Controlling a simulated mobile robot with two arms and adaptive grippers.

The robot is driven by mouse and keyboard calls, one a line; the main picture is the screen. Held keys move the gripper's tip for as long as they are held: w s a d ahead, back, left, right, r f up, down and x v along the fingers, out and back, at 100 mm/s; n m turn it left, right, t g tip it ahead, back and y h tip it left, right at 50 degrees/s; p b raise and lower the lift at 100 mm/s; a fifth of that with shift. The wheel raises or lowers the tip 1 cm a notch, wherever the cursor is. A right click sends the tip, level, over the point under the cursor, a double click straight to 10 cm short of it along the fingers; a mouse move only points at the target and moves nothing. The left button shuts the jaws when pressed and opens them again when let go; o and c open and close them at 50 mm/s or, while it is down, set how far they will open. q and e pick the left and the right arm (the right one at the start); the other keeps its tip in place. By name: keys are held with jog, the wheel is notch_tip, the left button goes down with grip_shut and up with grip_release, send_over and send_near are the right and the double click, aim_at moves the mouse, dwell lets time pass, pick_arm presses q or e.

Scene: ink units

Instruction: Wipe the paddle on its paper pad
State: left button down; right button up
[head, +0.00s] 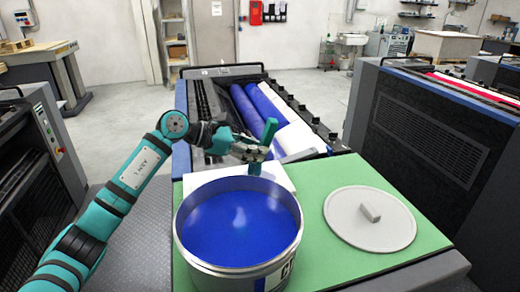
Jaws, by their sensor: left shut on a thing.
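My left gripper (254,153) is shut on the paddle (269,132). The tin is open and full of smooth blue ink. My right gripper is not in view.
A round grey lid (370,219) with a small handle lies on the green top (420,255), right of the tin. Behind the bench stands a machine with blue rollers (262,108). Another dark press (430,130) stands at the right. Bare green surface surrounds the lid.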

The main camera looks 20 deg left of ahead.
aim_at(271, 125)
pick_arm(q)
jog(key=shift+w+d+b, duration=0.1)
jog(key=shift+d+b, duration=0.15)
jog(key=shift+b, duration=0.1)
jog(key=shift+w+d, duration=0.5)
jog(key=shift+d, duration=0.2)
jog(key=shift+w+d, duration=0.5)
jog(key=shift+d, duration=0.2)
jog(key=shift+r+p, duration=1.9)
jog(key=shift+r, duration=1.2)
